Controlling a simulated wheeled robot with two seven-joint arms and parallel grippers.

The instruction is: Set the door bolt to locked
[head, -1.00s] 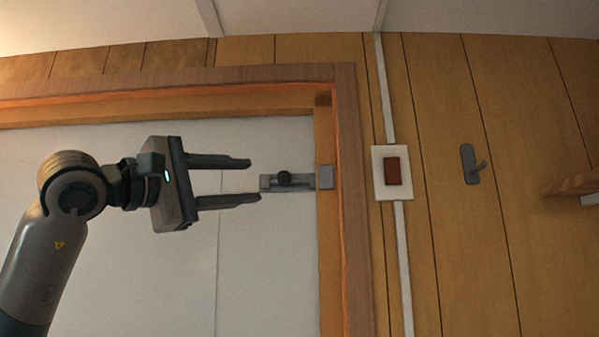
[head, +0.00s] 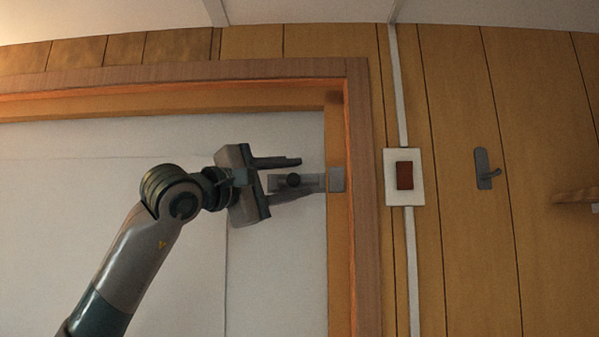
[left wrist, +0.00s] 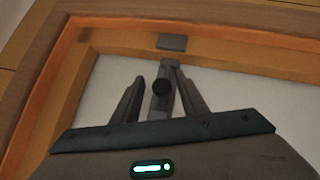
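The door bolt (head: 310,182) is a grey slide on the white door (head: 120,230), with a dark round knob (head: 293,180). Its grey keeper (head: 337,179) sits on the door frame at the right. My left gripper (head: 303,178) is open, one finger above the bolt and one below, with the knob between them. In the left wrist view the knob (left wrist: 161,87) lies between the two spread fingers, and the keeper (left wrist: 172,42) is beyond the bolt. I cannot tell whether the fingers touch the knob. My right gripper is not in view.
The wooden door frame (head: 362,230) runs along the top and right of the door. On the wall to the right are a white plate with a red-brown switch (head: 404,175), a grey hook (head: 486,168) and a wooden shelf edge (head: 577,196).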

